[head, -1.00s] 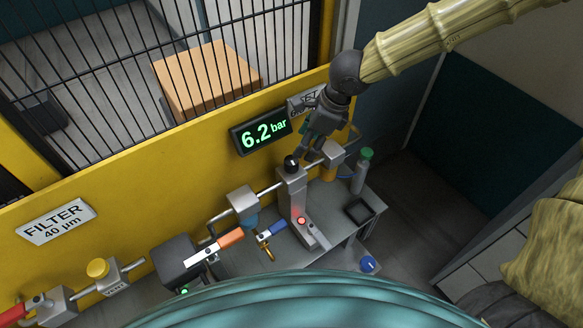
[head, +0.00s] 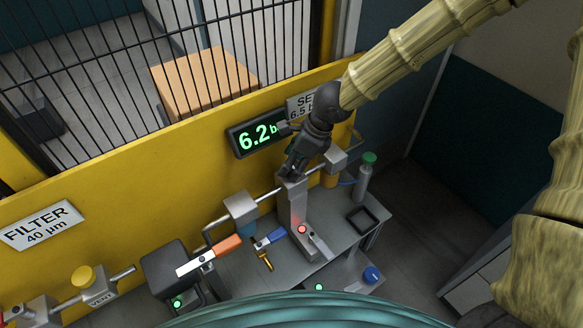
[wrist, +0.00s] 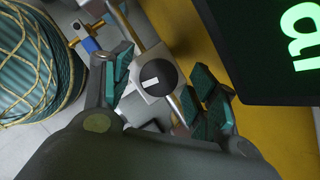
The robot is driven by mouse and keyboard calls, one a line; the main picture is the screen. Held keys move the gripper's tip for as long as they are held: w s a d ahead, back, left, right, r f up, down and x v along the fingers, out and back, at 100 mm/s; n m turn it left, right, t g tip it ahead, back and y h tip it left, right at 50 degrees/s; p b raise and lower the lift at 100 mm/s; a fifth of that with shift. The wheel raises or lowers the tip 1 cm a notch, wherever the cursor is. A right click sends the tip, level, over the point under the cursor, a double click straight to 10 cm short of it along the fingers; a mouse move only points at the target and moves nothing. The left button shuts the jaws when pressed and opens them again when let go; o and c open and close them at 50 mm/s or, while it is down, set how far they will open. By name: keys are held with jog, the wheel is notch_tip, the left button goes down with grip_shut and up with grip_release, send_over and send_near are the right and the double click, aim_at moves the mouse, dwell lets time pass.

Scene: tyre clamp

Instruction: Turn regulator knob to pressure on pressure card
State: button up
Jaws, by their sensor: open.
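The regulator knob (wrist: 153,78) is black and round with a white pointer mark. In the wrist view it lies between the two open, teal-padded fingers of my gripper (wrist: 163,82), with a gap on each side.
The yellow panel (head: 130,170) runs behind the pipe. An orange-handled valve (head: 210,255), a blue-handled valve (head: 270,238) and a filter bowl (head: 241,212) stand left of the regulator. A green-capped bottle (head: 364,178) and black tray (head: 368,217) stand to the right.

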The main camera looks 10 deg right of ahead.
jog(key=shift+w+a+f, duration=0.1)
jog(key=shift+a+f, duration=0.15)
jog(key=shift+f, duration=0.4)
jog(key=c, duration=1)
jog(key=shift+f+b, duration=0.1)
jog(key=shift+b, duration=0.35)
jog(key=shift+b, duration=0.35)
jog(key=shift+f+m+t+h+b, duration=0.1)
jog(key=shift+m+t+h+b, duration=0.2)
jog(key=shift+m+b, duration=1.2)
jog(key=shift+b, duration=0.5)
jog(key=shift+r, duration=0.2)
